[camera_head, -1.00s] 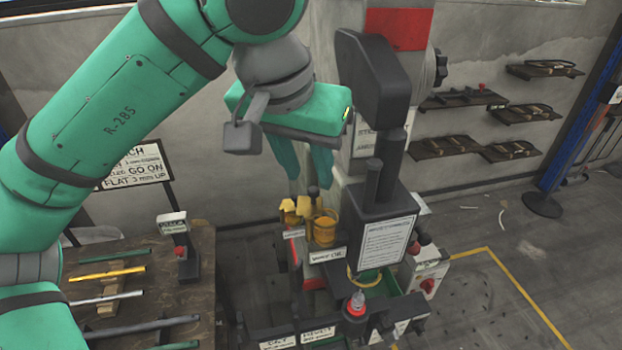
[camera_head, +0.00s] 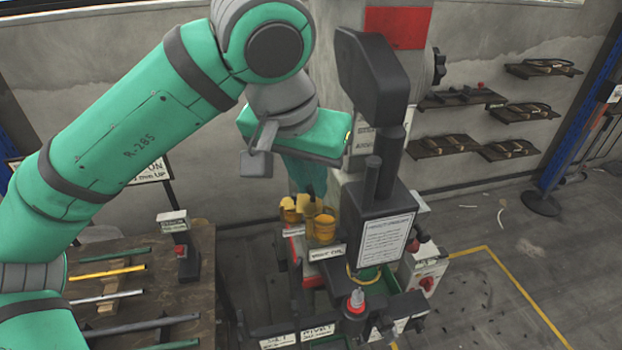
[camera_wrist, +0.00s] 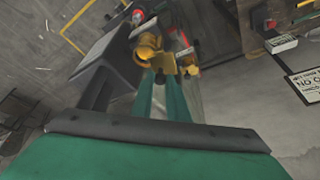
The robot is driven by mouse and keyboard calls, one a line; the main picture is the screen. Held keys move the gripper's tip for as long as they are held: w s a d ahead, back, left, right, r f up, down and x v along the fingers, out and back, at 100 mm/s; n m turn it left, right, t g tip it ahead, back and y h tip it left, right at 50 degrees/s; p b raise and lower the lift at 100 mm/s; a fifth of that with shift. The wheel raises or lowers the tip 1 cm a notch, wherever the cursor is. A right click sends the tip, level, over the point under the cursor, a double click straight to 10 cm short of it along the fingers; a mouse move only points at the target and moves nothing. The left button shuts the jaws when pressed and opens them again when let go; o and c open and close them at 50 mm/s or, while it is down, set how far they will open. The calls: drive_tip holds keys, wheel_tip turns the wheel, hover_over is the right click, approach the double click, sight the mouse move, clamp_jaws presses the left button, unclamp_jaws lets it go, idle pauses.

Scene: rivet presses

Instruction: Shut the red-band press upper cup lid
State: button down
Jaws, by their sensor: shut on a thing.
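The red-band press (camera_head: 398,28) stands at centre, dark-headed with a red patch on its column. Small yellow cups are on its near left side. The front cup (camera_head: 323,229) shows as a yellow cylinder; it also shows in the wrist view (camera_wrist: 147,46). A raised yellow lid piece (camera_head: 308,207) stands beside its rim, and in the wrist view it lies at my fingertips (camera_wrist: 165,63). My gripper (camera_head: 309,190) comes down from above with its green fingers together, shut on this lid piece. The fingers partly hide the contact.
Another yellow cup (camera_head: 289,210) sits just left of the lid piece. The dark press post (camera_head: 371,185) and a white notice (camera_head: 383,242) stand close on the right. A wooden bench (camera_head: 200,270) with several rods is at left. Open floor lies right.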

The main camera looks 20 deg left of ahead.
drive_tip(key=shift+w+d+m, duration=0.1)
drive_tip(key=shift+m, duration=0.2)
drive_tip(key=m, duration=0.1)
drive_tip(key=m+h, duration=0.1)
drive_tip(key=shift+d+m, duration=0.3)
drive_tip(key=m, duration=0.1)
drive_tip(key=m+g+h, duration=0.1)
drive_tip(key=m, duration=0.1)
drive_tip(key=shift+d+r+m, duration=0.1)
drive_tip(key=shift+d+m, duration=0.2)
drive_tip(key=shift+d, duration=0.1)
drive_tip(key=m, duration=0.1)
drive_tip(key=m+h, duration=0.1)
drive_tip(key=m, duration=0.1)
drive_tip(key=m+g, duration=0.1)
drive_tip(key=shift+s+d+h, duration=0.3)
drive_tip(key=shift+s+d, duration=0.05)
drive_tip(key=shift+d, duration=0.05)
drive_tip(key=shift+s+d+m+g, duration=0.2)
drive_tip(key=shift+m+g, duration=0.2)
drive_tip(key=shift+m, duration=0.6)
drive_tip(key=shift+s+d+m+g, duration=0.15)
drive_tip(key=shift+m+g, duration=0.25)
drive_tip(key=shift+m, duration=0.6)
drive_tip(key=shift+h, duration=0.3)
drive_tip(key=c, duration=1.7)
unclamp_jaws()
drive_tip(key=shift+a, duration=0.1)
